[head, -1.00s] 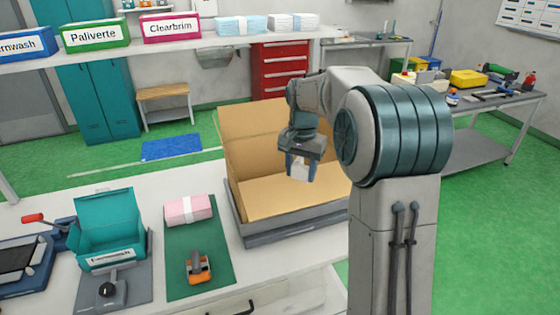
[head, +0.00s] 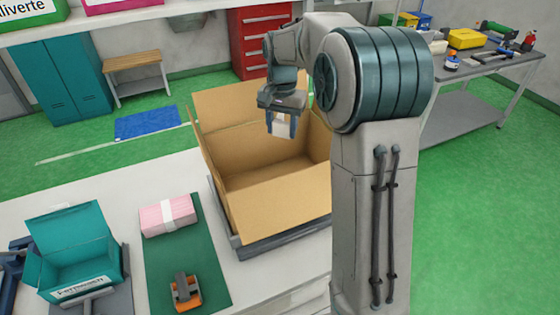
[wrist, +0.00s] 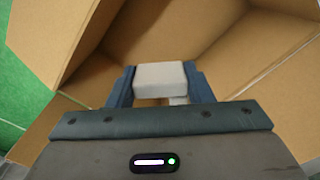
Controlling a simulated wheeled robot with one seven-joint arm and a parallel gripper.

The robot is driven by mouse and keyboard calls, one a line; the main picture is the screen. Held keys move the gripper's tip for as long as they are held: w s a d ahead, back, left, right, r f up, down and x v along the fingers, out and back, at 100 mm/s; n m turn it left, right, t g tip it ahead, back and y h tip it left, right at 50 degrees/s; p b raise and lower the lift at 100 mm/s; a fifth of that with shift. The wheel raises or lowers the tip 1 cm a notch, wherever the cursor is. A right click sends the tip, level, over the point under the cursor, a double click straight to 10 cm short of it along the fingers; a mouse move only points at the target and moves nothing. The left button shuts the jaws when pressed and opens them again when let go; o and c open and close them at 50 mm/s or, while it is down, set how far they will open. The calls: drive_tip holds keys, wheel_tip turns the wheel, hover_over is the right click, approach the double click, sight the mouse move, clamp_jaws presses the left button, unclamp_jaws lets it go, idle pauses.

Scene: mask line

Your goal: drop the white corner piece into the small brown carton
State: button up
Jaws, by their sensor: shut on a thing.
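The white corner piece (wrist: 160,77) is pinched between the two blue fingers of my gripper (wrist: 161,88) in the wrist view. In the head view my gripper (head: 281,124) holds the corner piece (head: 281,128) above the opening of the brown carton (head: 270,209). The carton stands open, with its flaps up or spread outward, and its inside looks empty where I can see it. In the wrist view the carton's walls and flaps (wrist: 245,55) surround the gripper. My arm hides the carton's right side in the head view.
The carton stands on a grey platform (head: 284,240) on the white bench. To its left are a pink wrapped bundle (head: 168,215) and an orange-handled tool (head: 185,291) on a green mat (head: 209,268), then an open teal box (head: 75,258). A workbench (head: 470,62) is at the back right.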

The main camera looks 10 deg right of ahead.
sight(282, 136)
drive_tip(key=shift+f+b, duration=1.9)
drive_tip(key=shift+f, duration=0.8)
drive_tip(key=shift+d, duration=0.1)
drive_tip(key=o, duration=1)
drive_tip(key=shift+r, duration=0.1)
wheel_tip(282, 136, up, 14)
drive_tip(key=shift+f, duration=0.25)
drive_tip(key=shift+r, duration=0.1)
drive_tip(key=shift+s, duration=0.15)
